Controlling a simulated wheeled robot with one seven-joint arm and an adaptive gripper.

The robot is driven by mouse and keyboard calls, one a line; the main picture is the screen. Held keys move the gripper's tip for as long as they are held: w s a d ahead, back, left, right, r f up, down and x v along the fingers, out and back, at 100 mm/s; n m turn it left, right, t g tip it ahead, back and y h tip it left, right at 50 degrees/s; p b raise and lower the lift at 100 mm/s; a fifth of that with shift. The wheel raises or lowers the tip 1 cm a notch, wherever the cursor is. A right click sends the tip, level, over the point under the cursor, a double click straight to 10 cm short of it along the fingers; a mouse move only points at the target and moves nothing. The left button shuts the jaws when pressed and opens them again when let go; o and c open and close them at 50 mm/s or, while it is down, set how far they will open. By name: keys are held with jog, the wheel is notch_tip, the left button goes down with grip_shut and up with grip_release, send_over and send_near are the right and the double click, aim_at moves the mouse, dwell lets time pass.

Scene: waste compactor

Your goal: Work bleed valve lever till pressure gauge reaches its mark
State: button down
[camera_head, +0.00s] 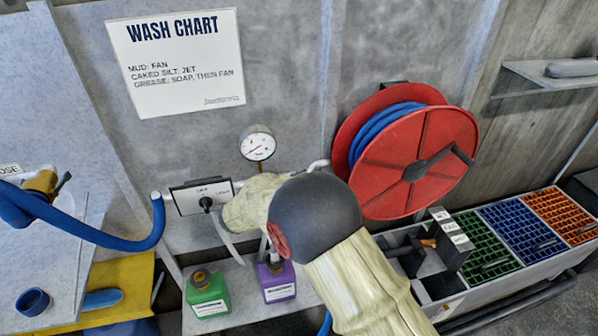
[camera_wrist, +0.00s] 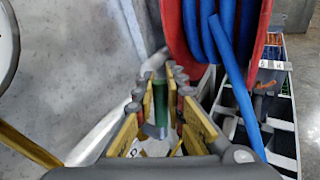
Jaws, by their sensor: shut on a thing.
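The pressure gauge (camera_head: 257,145) is a round white dial on a brass stem on the grey wall. Its needle looks red and points to the lower left; the mark is too small to read. Part of the dial shows at the left edge of the wrist view (camera_wrist: 7,45). My gripper (camera_wrist: 163,100) is in the wrist view, its yellow-padded fingers closed around a narrow green and grey piece, seemingly the bleed valve lever (camera_wrist: 161,112). Most of that piece is hidden between the fingers. In the head view my arm covers the fingers and the lever.
A red hose reel (camera_head: 440,135) with blue hose stands right of my arm. A selector box (camera_head: 190,203) is left, with green (camera_head: 208,297) and purple (camera_head: 276,284) bottles below. A pale pipe (camera_wrist: 105,130) runs close beside my fingers. Colored bins (camera_head: 528,227) stand at right.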

jog(key=shift+d+r+m+g+y+p, duration=0.15)
jog(key=shift+d+m+g+y+p, duration=0.15)
jog(key=shift+d+p, duration=0.1)
jog(key=shift+w+d+f+y, duration=0.1)
jog(key=shift+d+f+y, duration=0.1)
jog(key=shift+f+y, duration=0.25)
jog(key=c, duration=1.8)
grip_release()
jog(key=shift+c, duration=0.2)
jog(key=v, duration=1.2)
jog(key=shift+w+a+r, duration=0.1)
jog(key=shift+w, duration=0.05)
jog(key=shift+c, duration=0.2)
